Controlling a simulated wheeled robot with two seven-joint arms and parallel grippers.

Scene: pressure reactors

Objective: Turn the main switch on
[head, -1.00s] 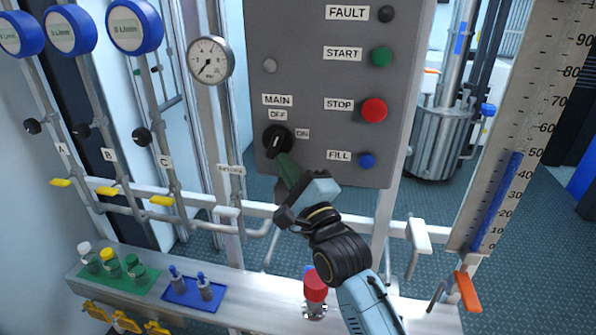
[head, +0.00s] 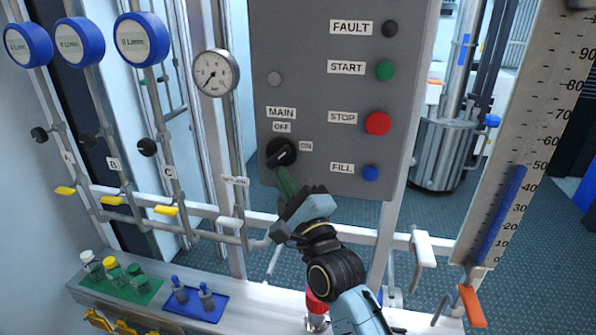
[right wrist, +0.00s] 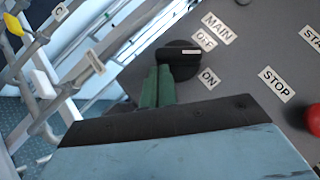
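The main switch (head: 281,152) is a round black knob on the grey panel (head: 300,60), with an OFF label above and an ON label to its right. Its white mark points diagonally up and right, between OFF and ON. My right gripper (head: 284,178) has its green fingers side by side, shut, with the tips against the lower side of the knob. In the right wrist view the switch (right wrist: 185,62) lies at the tips of the closed fingers (right wrist: 157,85), which touch its handle from the side. My left gripper is not in view.
The red STOP button (head: 377,123), green START button (head: 384,70) and blue FILL button (head: 370,173) sit to the right on the panel. A pressure gauge (head: 214,73) and pipes stand left. A bench (head: 250,300) with bottles and a blue tray (head: 195,304) lies below.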

